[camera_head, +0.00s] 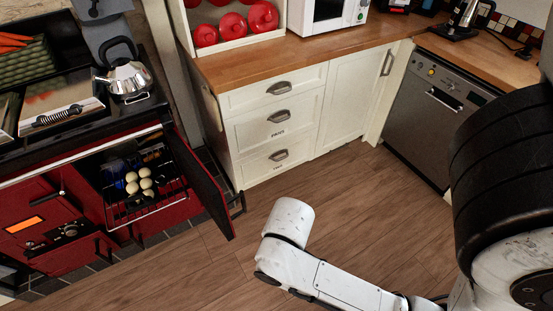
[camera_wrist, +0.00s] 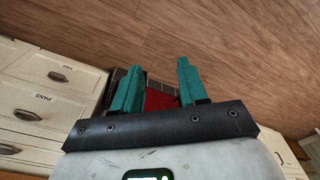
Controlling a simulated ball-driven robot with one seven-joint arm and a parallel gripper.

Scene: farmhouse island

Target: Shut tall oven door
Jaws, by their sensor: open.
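The tall oven door (camera_head: 205,188) hangs open at the right side of the red range cooker (camera_head: 75,222). It is swung out over the floor, its dark inner face showing and a handle on its far edge. Inside the open oven, several pale round items and blue items sit by a wire rack (camera_head: 150,206). My gripper (camera_wrist: 158,66) is open, with its two teal fingers apart and nothing held between them. A red surface (camera_wrist: 160,98) shows beyond the fingers; I cannot tell which cooker part it is. The head view shows my white arm right of the door, but not the fingers.
White drawers (camera_head: 277,120) under a wooden worktop (camera_head: 310,62) stand behind the door. A dishwasher (camera_head: 436,105) is at the right. A kettle (camera_head: 127,75) and trays sit on the cooker. The wooden floor (camera_head: 335,200) is clear between them.

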